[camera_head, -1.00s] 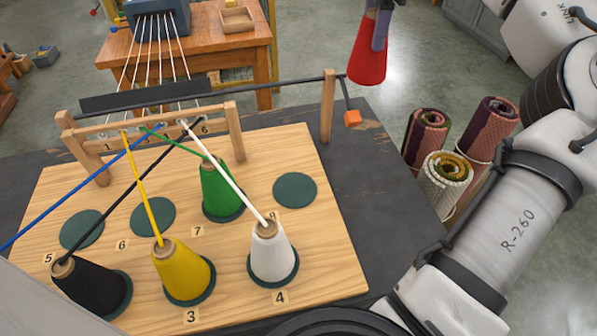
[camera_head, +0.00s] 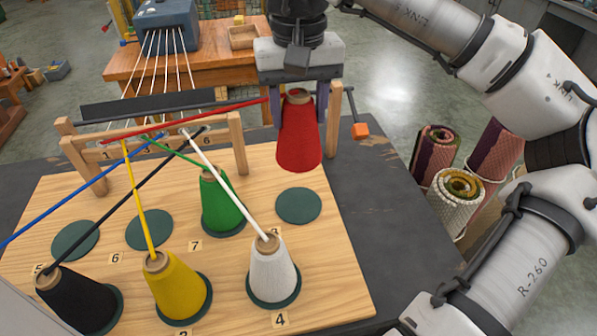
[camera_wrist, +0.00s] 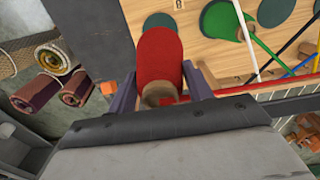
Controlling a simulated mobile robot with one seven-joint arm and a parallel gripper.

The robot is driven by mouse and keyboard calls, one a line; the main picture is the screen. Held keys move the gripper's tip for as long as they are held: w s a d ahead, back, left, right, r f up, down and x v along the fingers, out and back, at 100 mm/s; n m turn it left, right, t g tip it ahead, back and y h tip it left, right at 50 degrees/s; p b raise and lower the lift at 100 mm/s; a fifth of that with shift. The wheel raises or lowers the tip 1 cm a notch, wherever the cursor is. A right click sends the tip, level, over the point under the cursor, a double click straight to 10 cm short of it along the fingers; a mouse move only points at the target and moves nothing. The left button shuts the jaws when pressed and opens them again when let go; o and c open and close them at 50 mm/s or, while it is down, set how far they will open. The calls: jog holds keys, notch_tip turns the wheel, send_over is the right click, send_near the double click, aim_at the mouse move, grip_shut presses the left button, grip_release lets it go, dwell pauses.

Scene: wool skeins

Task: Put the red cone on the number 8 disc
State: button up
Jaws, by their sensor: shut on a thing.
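My gripper (camera_head: 297,98) is shut on the red cone (camera_head: 299,140), with a finger on each side near its narrow top. The cone hangs upright with its wide end down, apparently above the board. In the head view its base appears just above the bare dark green number 8 disc (camera_head: 298,205); the height gap is hard to judge. The disc's label is partly hidden by the white cone's top. In the wrist view, the red cone (camera_wrist: 160,62) points away between the fingers, and the disc (camera_wrist: 159,20) shows beyond its base.
The green cone (camera_head: 221,205), white cone (camera_head: 269,275), yellow cone (camera_head: 177,288) and black cone (camera_head: 80,303) stand on discs with taut yarns. A wooden guide frame (camera_head: 238,143) and post (camera_head: 334,115) stand behind. Discs 5 (camera_head: 75,240) and 6 (camera_head: 149,229) are bare.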

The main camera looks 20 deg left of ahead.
notch_tip(320, 180, down, 12)
jog(key=shift+f, duration=0.25)
dwell(0.3)
jog(key=shift+f, duration=0.25)
jog(key=o, duration=1.4)
jog(key=shift+r, duration=0.1)
jog(key=shift+r, duration=0.15)
notch_tip(320, 180, up, 12)
